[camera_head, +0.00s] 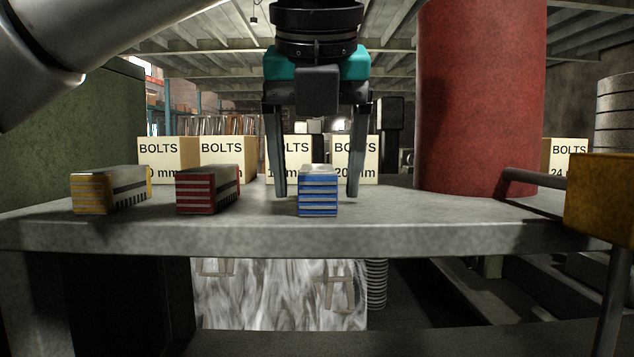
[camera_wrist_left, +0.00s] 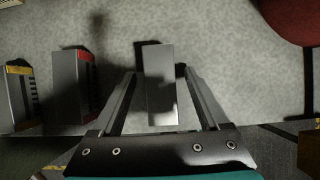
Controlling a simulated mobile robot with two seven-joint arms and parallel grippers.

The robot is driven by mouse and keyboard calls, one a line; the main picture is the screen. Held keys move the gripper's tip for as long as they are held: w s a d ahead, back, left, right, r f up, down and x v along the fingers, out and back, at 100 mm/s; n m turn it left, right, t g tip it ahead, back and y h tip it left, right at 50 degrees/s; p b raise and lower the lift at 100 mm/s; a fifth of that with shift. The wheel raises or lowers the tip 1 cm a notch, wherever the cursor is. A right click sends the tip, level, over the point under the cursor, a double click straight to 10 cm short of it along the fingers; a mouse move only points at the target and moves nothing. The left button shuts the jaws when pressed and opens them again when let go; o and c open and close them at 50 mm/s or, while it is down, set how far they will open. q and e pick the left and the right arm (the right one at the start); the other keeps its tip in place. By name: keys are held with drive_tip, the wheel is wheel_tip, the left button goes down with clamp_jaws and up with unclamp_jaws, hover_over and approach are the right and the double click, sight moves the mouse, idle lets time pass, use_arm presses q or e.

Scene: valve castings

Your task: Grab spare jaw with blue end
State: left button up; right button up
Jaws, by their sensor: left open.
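The spare jaw with the blue end (camera_head: 318,198) stands on the grey table near its front edge, its blue striped end facing me. In the left wrist view its grey top (camera_wrist_left: 160,75) lies between the fingers. My left gripper (camera_head: 318,192) points down with its two fingers apart, one on each side of the blue-ended jaw. Gaps show between the fingers and the jaw, so it is not gripped. My right gripper is in neither view.
A red-ended jaw (camera_head: 208,190) and a yellow-ended jaw (camera_head: 110,189) stand to the left on the table (camera_head: 400,235). Several BOLTS boxes (camera_head: 168,160) are behind. A large red cylinder (camera_head: 480,100) rises at the right. Free table lies between it and the blue-ended jaw.

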use_arm(q)
drive_tip(key=shift+c, duration=0.4)
clamp_jaws()
drive_tip(key=shift+r, duration=0.1)
idle(0.8)
